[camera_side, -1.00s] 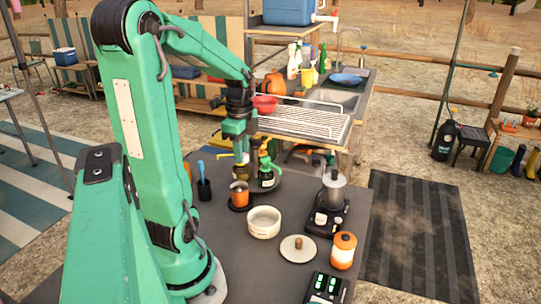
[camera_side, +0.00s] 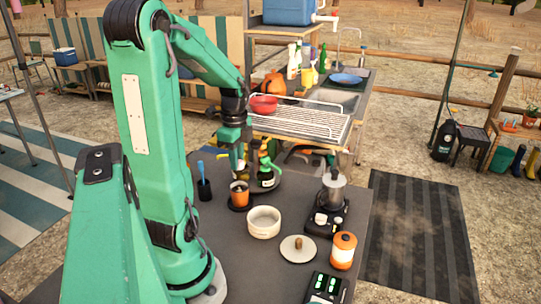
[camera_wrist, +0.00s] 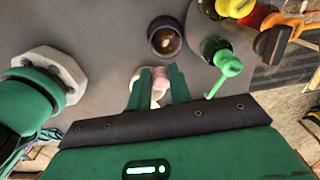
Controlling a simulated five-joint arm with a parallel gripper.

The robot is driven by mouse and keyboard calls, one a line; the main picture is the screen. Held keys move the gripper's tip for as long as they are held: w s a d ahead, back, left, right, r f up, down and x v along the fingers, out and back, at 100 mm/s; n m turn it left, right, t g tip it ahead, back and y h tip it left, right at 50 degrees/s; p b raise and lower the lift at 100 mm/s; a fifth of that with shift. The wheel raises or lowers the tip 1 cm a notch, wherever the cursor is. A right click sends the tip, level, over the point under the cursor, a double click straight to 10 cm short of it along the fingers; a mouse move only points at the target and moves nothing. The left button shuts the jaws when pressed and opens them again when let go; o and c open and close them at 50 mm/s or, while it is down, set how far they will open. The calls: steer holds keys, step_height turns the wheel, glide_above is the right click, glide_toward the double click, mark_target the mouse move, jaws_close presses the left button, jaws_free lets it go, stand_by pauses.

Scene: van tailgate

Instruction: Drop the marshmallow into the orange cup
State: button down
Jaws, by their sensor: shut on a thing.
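The orange cup (camera_side: 240,195) stands on a dark coaster on the grey table in the side view, with dark contents inside. My gripper (camera_side: 239,171) points down just above and behind the cup in that picture. In the wrist view its fingers (camera_wrist: 158,86) are shut on the pale pink marshmallow (camera_wrist: 158,80). A round cup with brown contents stands above the fingertips in that view, apart from the marshmallow. Its outer colour is unclear there, so I cannot be sure it is the orange one. The palm hides what lies below the fingers.
Bottles (camera_side: 266,178) stand right beside the gripper; a green one (camera_wrist: 215,48) is close in the wrist view. A dark holder (camera_side: 204,190) with a blue tool is left of the cup. A white bowl (camera_side: 264,223), a round lid (camera_side: 298,249) and a burner (camera_side: 325,221) stand to the right.

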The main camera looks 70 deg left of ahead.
steer(key=shift+f, duration=1.45)
steer(key=c, duration=1.2)
jaws_free()
steer(key=shift+r, duration=0.15)
steer(key=shift+r, duration=3.8)
steer(key=shift+d, duration=0.1)
